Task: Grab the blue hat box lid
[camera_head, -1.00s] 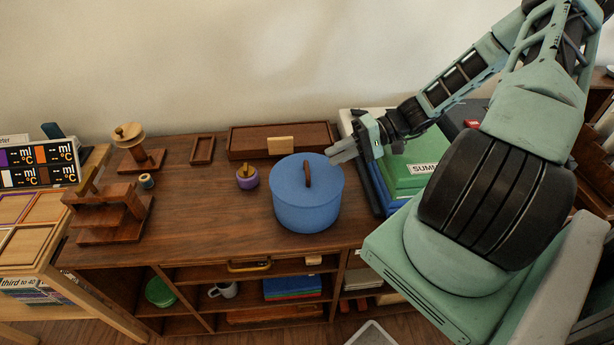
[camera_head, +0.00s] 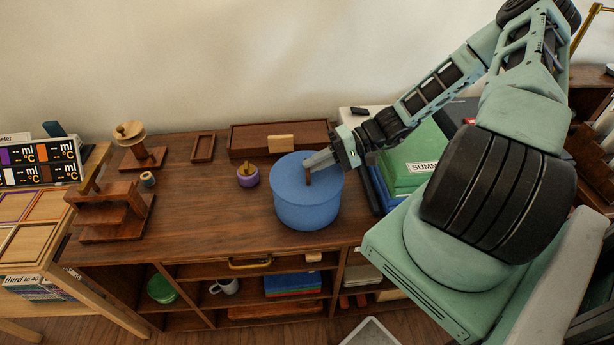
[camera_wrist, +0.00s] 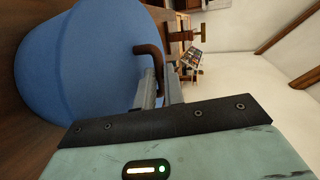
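The blue hat box (camera_head: 306,212) stands upright on the wooden cabinet top. Its round blue lid (camera_head: 287,175) is on it and has a brown arched handle (camera_head: 308,176). My gripper (camera_head: 309,163) is at the handle, just above the lid, reaching in from the right. In the wrist view, the fingertips (camera_wrist: 158,84) are on either side of one leg of the handle (camera_wrist: 148,50), with the lid (camera_wrist: 95,60) behind. I cannot tell whether the fingers press on the handle. The fingers partly hide the handle in the head view.
A purple pot (camera_head: 247,175) stands left of the box, and a long wooden box (camera_head: 250,142) lies behind. Green and blue boxes (camera_head: 415,155) are stacked close on the right, under my arm.

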